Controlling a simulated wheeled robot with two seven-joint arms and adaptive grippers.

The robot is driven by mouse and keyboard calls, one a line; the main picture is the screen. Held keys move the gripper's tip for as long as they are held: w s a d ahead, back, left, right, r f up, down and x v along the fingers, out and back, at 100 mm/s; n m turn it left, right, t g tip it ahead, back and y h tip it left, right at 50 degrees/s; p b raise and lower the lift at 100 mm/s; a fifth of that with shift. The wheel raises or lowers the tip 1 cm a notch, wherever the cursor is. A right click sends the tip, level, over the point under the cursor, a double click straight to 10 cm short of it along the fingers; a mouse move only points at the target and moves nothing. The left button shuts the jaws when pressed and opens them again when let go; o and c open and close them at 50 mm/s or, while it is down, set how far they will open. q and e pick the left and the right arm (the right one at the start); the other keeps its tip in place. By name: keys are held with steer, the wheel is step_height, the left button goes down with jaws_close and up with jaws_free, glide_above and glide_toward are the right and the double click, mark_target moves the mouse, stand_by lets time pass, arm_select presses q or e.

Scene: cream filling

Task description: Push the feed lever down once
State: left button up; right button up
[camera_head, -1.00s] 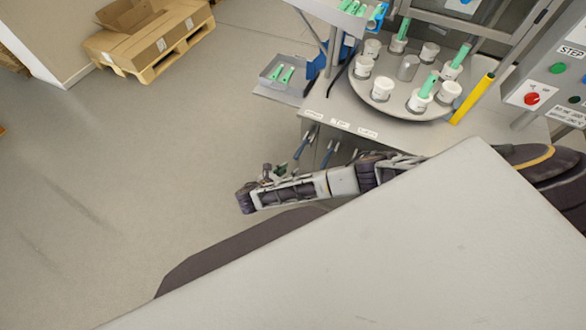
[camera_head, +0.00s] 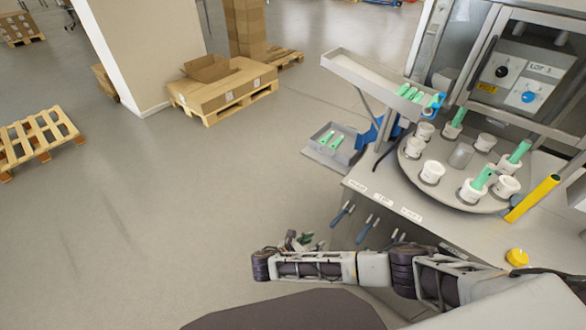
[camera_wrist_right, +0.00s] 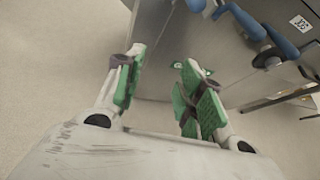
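Several blue-handled levers hang at the front edge of the machine table: a left lever (camera_head: 342,214), a middle lever (camera_head: 366,230) and one further right (camera_head: 393,238), partly hidden by my arm. White labels (camera_head: 383,198) sit above them, too small to read, so I cannot tell which is the feed lever. My right gripper (camera_head: 298,241) is below and left of the levers, apart from them. In the right wrist view, its green-padded fingers (camera_wrist_right: 160,72) stand apart with nothing between them. Blue handles (camera_wrist_right: 278,38) show at upper right there. My left gripper is out of view.
A round turntable (camera_head: 412,178) with white cups and green sticks stands on the machine table. A yellow bar (camera_head: 532,198) and a yellow button (camera_head: 516,257) are at right. A grey tray (camera_head: 322,150) sits left of the machine.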

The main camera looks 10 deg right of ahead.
steer(key=shift+m, duration=0.3)
